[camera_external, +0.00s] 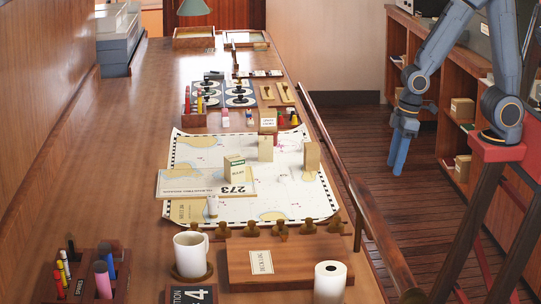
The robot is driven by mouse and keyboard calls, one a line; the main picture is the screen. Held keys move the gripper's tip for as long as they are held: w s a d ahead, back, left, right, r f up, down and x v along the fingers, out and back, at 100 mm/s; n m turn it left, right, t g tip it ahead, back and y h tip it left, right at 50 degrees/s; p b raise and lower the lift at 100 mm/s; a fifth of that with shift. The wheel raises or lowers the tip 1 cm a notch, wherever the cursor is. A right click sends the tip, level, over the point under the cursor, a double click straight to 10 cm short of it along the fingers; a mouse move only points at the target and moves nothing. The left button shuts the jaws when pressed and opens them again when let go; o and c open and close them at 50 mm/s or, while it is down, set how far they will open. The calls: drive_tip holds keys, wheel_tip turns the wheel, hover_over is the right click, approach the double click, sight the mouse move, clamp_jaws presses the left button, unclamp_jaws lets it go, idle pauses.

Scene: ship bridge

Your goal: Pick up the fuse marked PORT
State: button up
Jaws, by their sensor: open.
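My gripper (398,168) hangs open and empty on the right, pointing down over the floor, to the right of the long table. I cannot pick out a fuse marked PORT; small markings are too small to read. A dark wooden rack (88,291) at the lower left holds several coloured cylinders, among them a pink one (102,280) and a blue one (107,262). Another small rack (193,121) farther back has coloured cylinders by it, including a red one (187,100). A few small coloured pieces (281,118) stand right of it. Which of these are fuses I cannot tell.
The wooden table (130,160) carries a chart (270,206) with several blocks on it. In front are a white mug (190,254), a flat wooden box (285,265) and a white roll (330,283). A rail (345,170) runs along the table's right edge. The table's left strip is clear.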

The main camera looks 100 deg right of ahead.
drive_tip(key=n+t+y+b, duration=0.2)
drive_tip(key=n+b, duration=0.4)
drive_tip(key=b, duration=0.8)
approach(216, 196)
drive_tip(key=x, duration=0.5)
drive_tip(key=shift+d, duration=0.15)
drive_tip(key=shift+p+x, duration=1.05)
drive_tip(key=shift+x, duration=2.7)
drive_tip(key=c, duration=1.1)
